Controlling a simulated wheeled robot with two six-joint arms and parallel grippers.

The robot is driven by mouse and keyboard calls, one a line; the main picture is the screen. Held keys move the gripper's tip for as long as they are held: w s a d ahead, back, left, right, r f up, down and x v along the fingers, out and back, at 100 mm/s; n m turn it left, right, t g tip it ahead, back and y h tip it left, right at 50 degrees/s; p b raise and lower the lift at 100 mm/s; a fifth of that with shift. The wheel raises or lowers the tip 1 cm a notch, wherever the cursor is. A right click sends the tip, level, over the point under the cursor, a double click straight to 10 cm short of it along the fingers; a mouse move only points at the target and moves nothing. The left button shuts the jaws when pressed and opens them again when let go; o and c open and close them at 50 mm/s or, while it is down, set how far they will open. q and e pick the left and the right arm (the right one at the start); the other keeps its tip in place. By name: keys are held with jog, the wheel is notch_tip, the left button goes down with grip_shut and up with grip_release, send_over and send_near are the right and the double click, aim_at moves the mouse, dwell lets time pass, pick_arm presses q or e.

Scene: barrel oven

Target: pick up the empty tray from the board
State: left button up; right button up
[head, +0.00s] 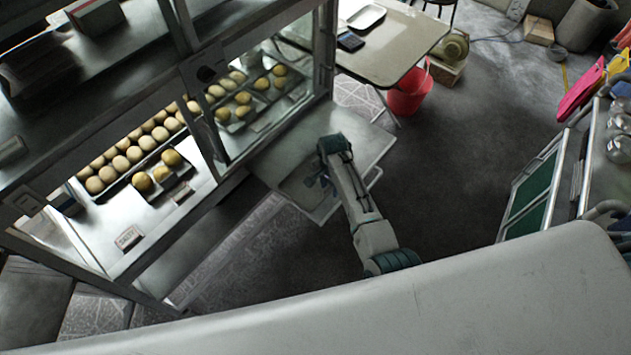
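A grey board (372,150) sticks out from the front of the glass display case in the middle of the head view. A darker, flat, tray-like shape (296,182) lies on it; its outline is hard to make out, and nothing shows on it. My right arm reaches up from the lower middle over the board. My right gripper (318,184) is at the dark shape, small and partly hidden behind my wrist. I cannot tell whether its fingers are open or shut, or touch the tray. My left gripper is not in view.
The glass case holds trays of buns (140,150) on the left. A green-panelled cabinet (532,190) is at right. Floor between is clear.

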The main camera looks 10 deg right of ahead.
jog(key=shift+f, duration=0.25)
grip_shut()
jog(key=shift+r, duration=0.25)
